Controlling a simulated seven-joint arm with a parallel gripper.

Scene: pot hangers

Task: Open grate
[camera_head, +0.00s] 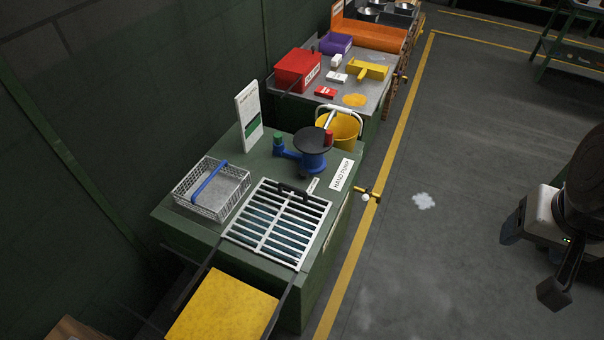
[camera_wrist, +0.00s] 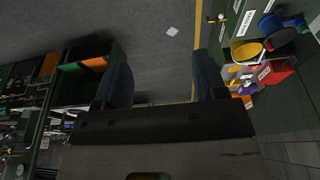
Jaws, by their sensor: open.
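The grate (camera_head: 276,223) is a white barred panel lying flat and shut over an opening in the top of the green cabinet (camera_head: 186,239). Its black handle (camera_head: 292,194) is at the far edge. Dark blue-green shows between the bars. My gripper (camera_wrist: 158,75) shows in the wrist view with its two dark fingers wide apart and nothing between them. The grate does not show clearly in the wrist view. My arm is at the right of the head view, well away from the grate.
A wire basket (camera_head: 206,201) with a blue handle stands left of the grate. A blue hand pump (camera_head: 311,153) stands behind it, near a yellow bucket (camera_head: 342,128). A yellow panel (camera_head: 222,310) is in front. A brass tap (camera_head: 372,194) sticks out right.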

